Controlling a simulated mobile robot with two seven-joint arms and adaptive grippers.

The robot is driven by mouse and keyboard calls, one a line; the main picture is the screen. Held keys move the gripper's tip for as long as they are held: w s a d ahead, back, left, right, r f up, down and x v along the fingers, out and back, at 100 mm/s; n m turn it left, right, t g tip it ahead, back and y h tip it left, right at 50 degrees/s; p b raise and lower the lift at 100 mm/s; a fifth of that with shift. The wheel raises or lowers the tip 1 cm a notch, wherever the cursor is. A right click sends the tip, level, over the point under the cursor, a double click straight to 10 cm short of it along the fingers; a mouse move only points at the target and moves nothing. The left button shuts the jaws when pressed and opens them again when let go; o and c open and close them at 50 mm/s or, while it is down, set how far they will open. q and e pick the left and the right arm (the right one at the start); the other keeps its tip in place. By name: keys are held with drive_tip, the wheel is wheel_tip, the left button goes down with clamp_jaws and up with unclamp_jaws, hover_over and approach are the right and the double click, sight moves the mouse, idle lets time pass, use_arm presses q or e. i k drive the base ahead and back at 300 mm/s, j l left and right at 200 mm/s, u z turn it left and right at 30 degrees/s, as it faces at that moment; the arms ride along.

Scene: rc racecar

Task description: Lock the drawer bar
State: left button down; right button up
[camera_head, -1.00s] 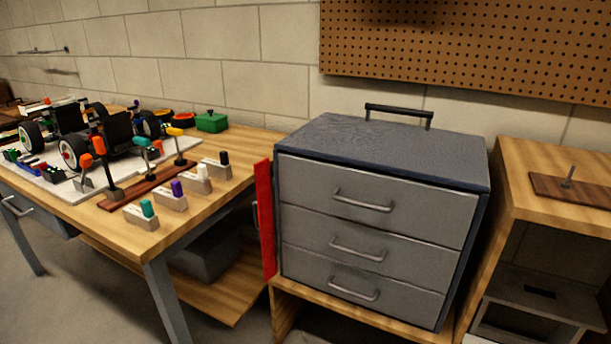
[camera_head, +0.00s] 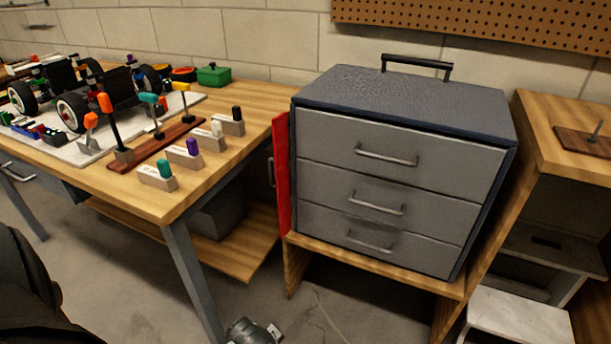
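The grey drawer cabinet (camera_head: 400,150) stands right of centre on a low wooden stand. Its three drawers look shut, each with a metal handle. The red drawer bar (camera_head: 282,175) is upright along the cabinet's left front edge, swung out to the side and clear of the drawer fronts. A grey handle (camera_head: 271,171) shows just left of the bar. A dark rounded part of my own arm shows at the lower left. A grey metal part, apparently mine, shows at the bottom centre. No gripper fingertips can be made out.
A wooden workbench (camera_head: 240,158) at left carries a toy car (camera_head: 95,90), several tools and a green box (camera_head: 214,74). Its leg (camera_head: 190,275) stands left of the cabinet. A wooden shelf unit (camera_head: 545,115) is close on the right. Open floor (camera_head: 320,315) lies in front.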

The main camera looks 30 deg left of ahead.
sight(280, 125)
drive_tip(key=k+j+z, duration=0.15)
drive_tip(key=j, duration=0.2)
drive_tip(key=j+z, duration=0.2)
drive_tip(key=j, duration=0.2)
drive_tip(key=k+j+z, duration=0.15)
drive_tip(key=k+j, duration=0.15)
drive_tip(key=j, duration=0.25)
drive_tip(key=k+j+z, duration=0.1)
drive_tip(key=j, duration=0.35)
drive_tip(key=k+j+z, duration=0.1)
drive_tip(key=k+j, duration=0.2)
drive_tip(key=j, duration=0.05)
